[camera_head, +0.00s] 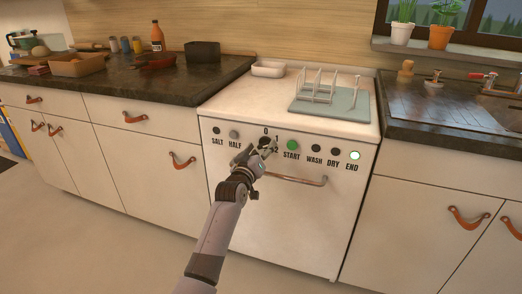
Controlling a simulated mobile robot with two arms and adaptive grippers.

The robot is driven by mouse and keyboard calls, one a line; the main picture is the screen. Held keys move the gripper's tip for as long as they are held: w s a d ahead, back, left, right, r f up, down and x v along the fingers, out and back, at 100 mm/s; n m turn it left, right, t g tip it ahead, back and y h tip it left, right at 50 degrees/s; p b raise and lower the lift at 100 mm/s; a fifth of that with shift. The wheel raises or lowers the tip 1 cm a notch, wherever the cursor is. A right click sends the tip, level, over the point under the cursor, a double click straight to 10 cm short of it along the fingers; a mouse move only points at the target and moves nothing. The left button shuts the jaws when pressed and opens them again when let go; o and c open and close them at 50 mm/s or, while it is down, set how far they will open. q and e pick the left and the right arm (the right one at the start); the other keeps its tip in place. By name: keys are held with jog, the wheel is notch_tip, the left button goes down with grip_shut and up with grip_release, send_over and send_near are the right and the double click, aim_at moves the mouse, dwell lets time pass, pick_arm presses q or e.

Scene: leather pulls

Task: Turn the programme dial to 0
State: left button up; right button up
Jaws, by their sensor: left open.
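The programme dial (264,142) is a small dark knob on the white dishwasher's (290,215) front panel, with the marks 0, 1 and 2 around it. It is partly hidden by my gripper, and I cannot tell which mark it points to. My left gripper (256,152) is open, with its fingers at the dial, around or just in front of it. I cannot tell whether they touch it. My right gripper is not in view.
The panel also has SALT and HALF to the left, a green START button (292,145), and WASH, DRY and a bright END light (355,155) to the right. A metal handle (298,181) sticks out below. A dish rack (330,90) stands on top.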

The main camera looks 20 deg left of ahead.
pick_arm(q)
jog(key=shift+c, duration=0.6)
jog(key=c, duration=1)
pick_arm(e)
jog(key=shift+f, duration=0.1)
pick_arm(q)
jog(key=n+p, duration=0.2)
jog(key=n, duration=0.1)
jog(key=shift+r, duration=0.15)
jog(key=n+p, duration=0.1)
jog(key=n, duration=0.3)
jog(key=shift+p, duration=0.4)
jog(key=shift+n, duration=1.2)
jog(key=shift+f+n+p, duration=0.2)
jog(key=shift+n+p, duration=0.2)
jog(key=shift+n, duration=0.8)
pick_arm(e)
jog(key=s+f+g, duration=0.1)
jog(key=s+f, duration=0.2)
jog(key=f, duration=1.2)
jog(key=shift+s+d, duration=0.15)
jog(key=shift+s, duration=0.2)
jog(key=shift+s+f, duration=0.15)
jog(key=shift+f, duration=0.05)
